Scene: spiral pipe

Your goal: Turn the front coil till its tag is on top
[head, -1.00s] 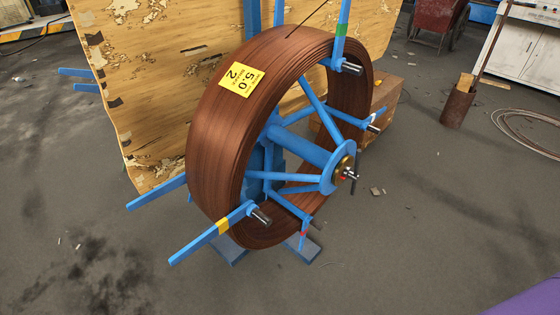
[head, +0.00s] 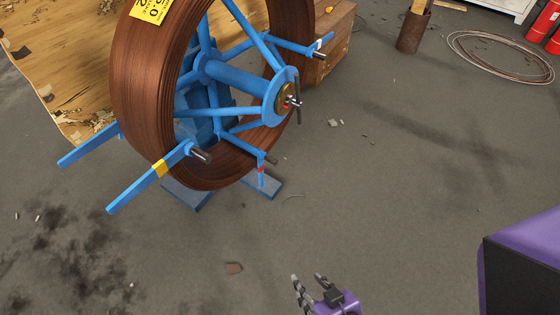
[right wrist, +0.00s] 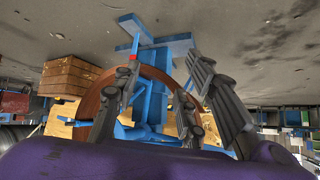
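The front coil (head: 147,110) is a large brown ring of wound pipe on a blue spoked reel (head: 240,112). Its yellow tag (head: 152,9) sits on the upper left of the outer face, cut by the top edge of the head view. The reel hub (head: 284,100) faces right. My right gripper (head: 308,278) is at the bottom of the head view, below and apart from the reel, its fingers spread and empty. In the right wrist view its fingers (right wrist: 160,110) stand apart in front of the reel, with part of the coil (right wrist: 155,75) behind. My left gripper is out of view.
A worn wooden board (head: 70,75) stands behind the coil. A wooden crate (head: 332,45) is behind it at right. A rusty pipe stub (head: 412,32), a wire loop (head: 500,57) and red cylinders (head: 542,30) lie further right. The floor in front is mostly clear.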

